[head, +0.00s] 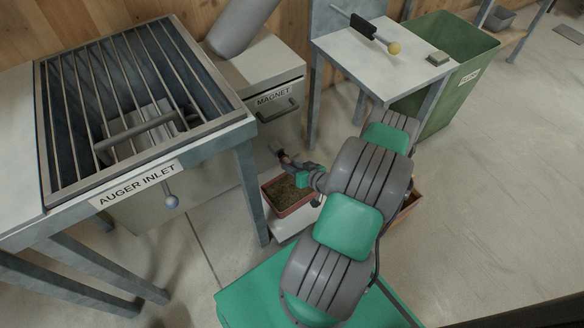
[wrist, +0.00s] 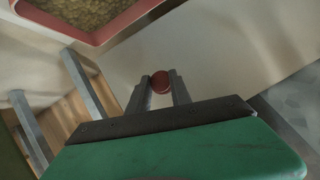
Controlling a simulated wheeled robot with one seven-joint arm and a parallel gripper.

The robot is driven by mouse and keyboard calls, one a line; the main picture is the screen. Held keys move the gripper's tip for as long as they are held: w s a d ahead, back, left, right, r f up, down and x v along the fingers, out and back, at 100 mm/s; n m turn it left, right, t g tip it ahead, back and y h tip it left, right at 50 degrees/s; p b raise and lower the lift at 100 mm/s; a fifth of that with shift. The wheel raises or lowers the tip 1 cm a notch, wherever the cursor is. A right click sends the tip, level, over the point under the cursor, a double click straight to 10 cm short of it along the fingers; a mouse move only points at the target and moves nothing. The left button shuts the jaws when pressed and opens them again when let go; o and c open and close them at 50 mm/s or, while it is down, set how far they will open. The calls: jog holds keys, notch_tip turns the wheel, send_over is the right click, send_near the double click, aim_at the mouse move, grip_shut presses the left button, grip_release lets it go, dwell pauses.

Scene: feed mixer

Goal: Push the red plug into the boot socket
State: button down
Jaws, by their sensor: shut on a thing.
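The red plug (wrist: 161,82) shows in the wrist view as a small round red end between the two grey fingertips. My gripper (wrist: 160,85) is shut on it. In the head view my gripper (head: 279,151) is low in front of the magnet cabinet, above the back edge of the feed-filled tray. The plug is too small to make out there. A pale panel lies beyond the plug in the wrist view; I cannot tell whether the plug touches it. I cannot make out the boot socket in either view.
The magnet cabinet (head: 283,128) stands behind my gripper. The red-rimmed feed tray (head: 292,208) is just below; it also shows in the wrist view (wrist: 106,35). The auger inlet table (head: 215,143) is at left. A side table (head: 356,52) and green bin (head: 440,95) stand behind at right.

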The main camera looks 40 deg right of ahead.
jog(key=shift+w+d+b, duration=0.1)
jog(key=shift+w+b, duration=0.8)
jog(key=shift+w, duration=0.45)
dwell(1.9)
jog(key=c, duration=1.1)
grip_release()
jog(key=shift+s, duration=0.1)
jog(key=p+v, duration=0.2)
jog(key=v, duration=0.5)
jog(key=shift+s+r+p, duration=0.2)
jog(key=shift+s+p, duration=0.05)
jog(key=shift+p, duration=0.1)
